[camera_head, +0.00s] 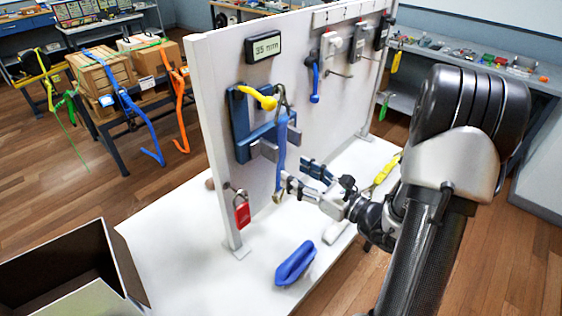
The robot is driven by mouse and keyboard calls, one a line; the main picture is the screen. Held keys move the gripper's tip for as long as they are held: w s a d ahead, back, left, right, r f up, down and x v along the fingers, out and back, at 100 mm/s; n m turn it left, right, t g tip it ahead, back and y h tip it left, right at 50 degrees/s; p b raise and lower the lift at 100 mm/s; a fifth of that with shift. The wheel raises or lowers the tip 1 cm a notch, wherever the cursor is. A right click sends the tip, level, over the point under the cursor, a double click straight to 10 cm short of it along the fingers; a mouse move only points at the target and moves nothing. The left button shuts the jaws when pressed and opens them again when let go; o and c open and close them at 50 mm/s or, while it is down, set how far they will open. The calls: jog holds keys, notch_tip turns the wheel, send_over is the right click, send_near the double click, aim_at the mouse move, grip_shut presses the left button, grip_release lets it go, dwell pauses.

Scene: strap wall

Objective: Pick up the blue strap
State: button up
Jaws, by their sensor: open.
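A blue strap (281,150) hangs down the front of the white upright panel, in front of a blue bracket. A metal hook shows at its top and a small metal piece at its lower end. My gripper (298,178) is open, just right of the strap's lower part. One finger overlaps the strap's lower end in the picture; I cannot tell whether they touch. Another blue strap (140,118) lies over the boxes in the left background.
A yellow-tipped lever (258,97) juts out near the strap's top. A red padlock (242,211) hangs at the panel's left edge. A blue rounded object (295,263) lies on the white base (190,270). An open dark box (118,262) stands at lower left.

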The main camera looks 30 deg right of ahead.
aim_at(282, 165)
jog(key=x, duration=0.3)
jog(key=b+x, duration=0.1)
jog(key=x, duration=0.1)
jog(key=shift+w+a+b, duration=0.25)
jog(key=shift+a+b, duration=0.05)
jog(key=shift+a, duration=0.05)
jog(key=shift+w+r, duration=0.1)
jog(key=shift+w, duration=0.1)
jog(key=shift+c, duration=0.3)
grip_shut()
